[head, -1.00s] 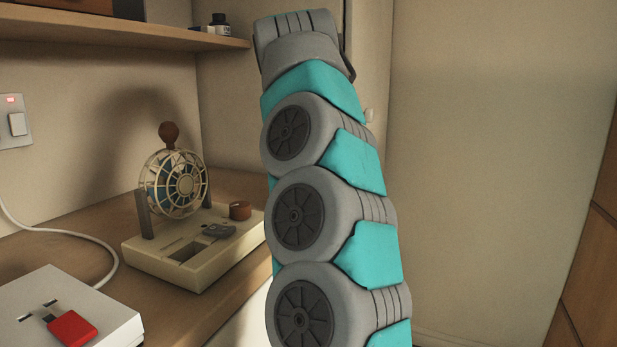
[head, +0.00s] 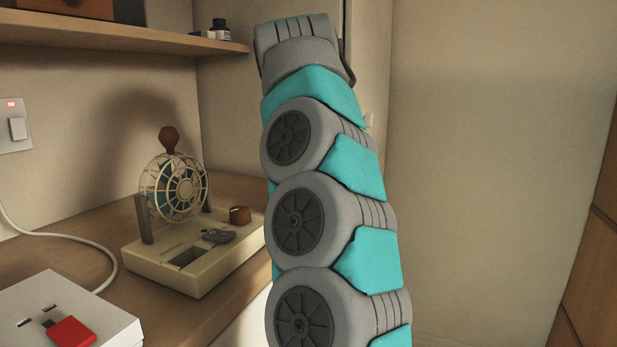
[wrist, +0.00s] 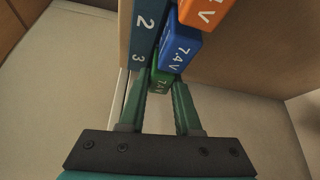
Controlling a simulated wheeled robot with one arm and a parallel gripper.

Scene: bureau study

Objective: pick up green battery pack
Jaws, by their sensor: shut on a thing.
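Most of the pack is hidden behind the blue pack and the fingers. In the head view only my arm shows; my gripper and the pack are out of sight there.
A blue battery pack (wrist: 180,48) and an orange one (wrist: 207,12) sit close beyond the green one. A dark blue panel marked 2 and 3 (wrist: 147,32) stands left of them. In the head view, a caged fan (head: 174,188) and a white box (head: 85,302) stand on the desk.

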